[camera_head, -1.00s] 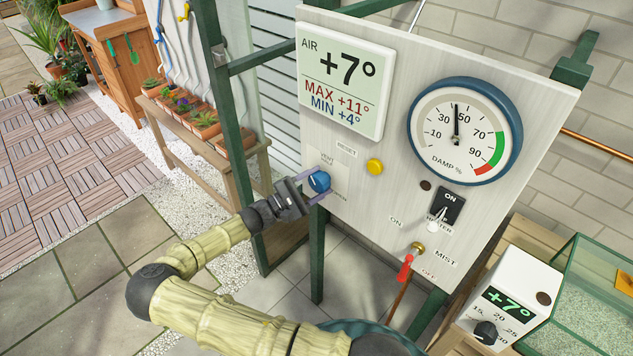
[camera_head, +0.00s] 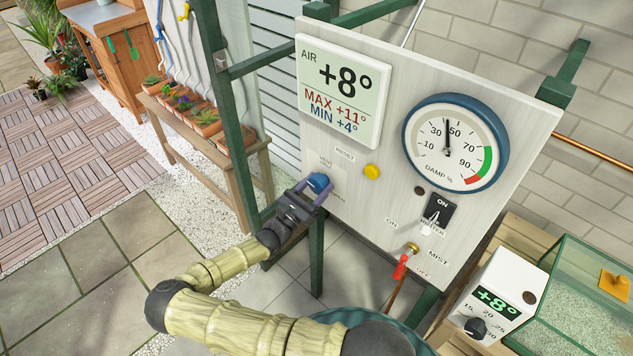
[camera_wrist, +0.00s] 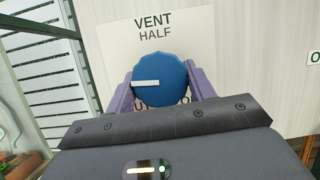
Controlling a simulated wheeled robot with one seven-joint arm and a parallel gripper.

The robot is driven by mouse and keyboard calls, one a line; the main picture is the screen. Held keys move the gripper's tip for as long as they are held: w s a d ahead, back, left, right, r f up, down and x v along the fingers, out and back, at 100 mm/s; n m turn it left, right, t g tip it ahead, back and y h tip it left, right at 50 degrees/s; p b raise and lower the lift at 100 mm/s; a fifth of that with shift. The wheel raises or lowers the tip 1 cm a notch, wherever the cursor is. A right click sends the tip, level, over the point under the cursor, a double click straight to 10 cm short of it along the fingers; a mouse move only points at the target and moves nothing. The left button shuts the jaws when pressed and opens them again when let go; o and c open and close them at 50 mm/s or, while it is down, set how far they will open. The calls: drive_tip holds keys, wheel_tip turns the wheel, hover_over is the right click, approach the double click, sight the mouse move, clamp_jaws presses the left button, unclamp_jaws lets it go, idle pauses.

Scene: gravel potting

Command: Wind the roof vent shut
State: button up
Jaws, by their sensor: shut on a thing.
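The blue vent knob (camera_head: 317,181) sits low on the left of the pale control panel (camera_head: 350,165). My gripper (camera_head: 314,192) is shut on it. In the wrist view the purple fingers of my gripper (camera_wrist: 160,92) flank the blue knob (camera_wrist: 165,70) on its left and right. A white pointer mark on the knob lies nearly level and toward the left. The label (camera_wrist: 155,27) above reads VENT HALF. Lettering below the knob is mostly hidden by the knob and my gripper. The roof vent itself is not in view.
The panel also holds a yellow reset button (camera_head: 372,171), an AIR display (camera_head: 343,90) showing +8°, a damp dial (camera_head: 455,142), a heater switch (camera_head: 437,211) and a red-handled mist valve (camera_head: 400,266). A green post (camera_head: 232,120) and potted-plant bench (camera_head: 215,150) stand left.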

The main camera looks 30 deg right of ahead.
drive_tip(key=shift+f+n+t, duration=0.1)
drive_tip(key=shift+n+t, duration=0.3)
drive_tip(key=shift+n, duration=0.4)
drive_tip(key=o, duration=1)
drive_tip(key=shift+a, duration=0.1)
drive_tip(key=b+v, duration=0.5)
drive_tip(key=v, duration=1.2)
drive_tip(key=shift+s, duration=0.2)
drive_tip(key=shift+a, duration=0.1)
